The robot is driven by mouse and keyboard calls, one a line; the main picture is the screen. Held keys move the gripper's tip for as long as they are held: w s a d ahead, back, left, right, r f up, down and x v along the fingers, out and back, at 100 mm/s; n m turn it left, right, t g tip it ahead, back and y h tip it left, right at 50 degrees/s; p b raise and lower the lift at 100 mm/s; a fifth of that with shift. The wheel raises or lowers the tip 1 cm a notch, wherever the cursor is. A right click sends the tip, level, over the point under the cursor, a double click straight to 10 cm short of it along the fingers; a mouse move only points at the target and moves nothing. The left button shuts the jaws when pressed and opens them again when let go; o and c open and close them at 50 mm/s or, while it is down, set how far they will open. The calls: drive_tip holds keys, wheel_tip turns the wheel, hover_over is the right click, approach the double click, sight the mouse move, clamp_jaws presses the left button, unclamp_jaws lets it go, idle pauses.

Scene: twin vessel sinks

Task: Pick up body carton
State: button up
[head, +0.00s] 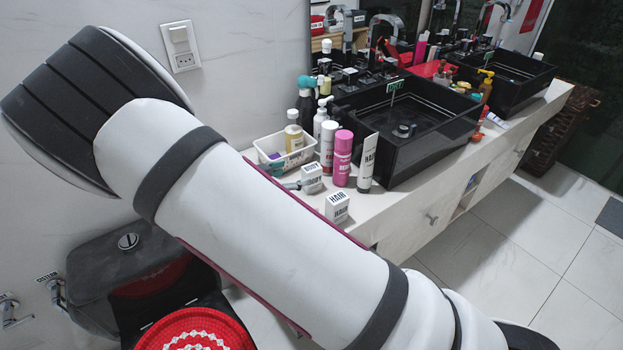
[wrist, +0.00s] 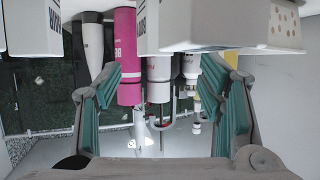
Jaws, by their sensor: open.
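The body carton (head: 312,179) is a small white box with black lettering on the counter, left of and behind the similar hair carton (head: 337,208) in the head view. In the upside-down wrist view, a white box (wrist: 205,25), which looks like the body carton, fills the upper middle, close to the fingers. My gripper (wrist: 162,78) is open, its teal-lined fingers apart with nothing gripped. Whether the box is between the fingertips or just beyond them is unclear. In the head view my arm hides most of the gripper; a small grey-teal bit shows left of the carton.
A pink bottle (head: 342,158), a white bottle (head: 328,145) and a white tube (head: 367,163) stand close behind the cartons. A white basket (head: 283,150) with toiletries is behind left. The black sink (head: 430,125) is to the right. The counter's front edge is near the hair carton.

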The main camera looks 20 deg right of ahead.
sight(305, 172)
drive_tip(key=shift+s+x, duration=0.1)
drive_tip(key=shift+x, duration=1.65)
drive_tip(key=shift+s+x, duration=0.15)
drive_tip(key=shift+x, duration=1.55)
drive_tip(key=shift+d, duration=0.2)
clamp_jaws()
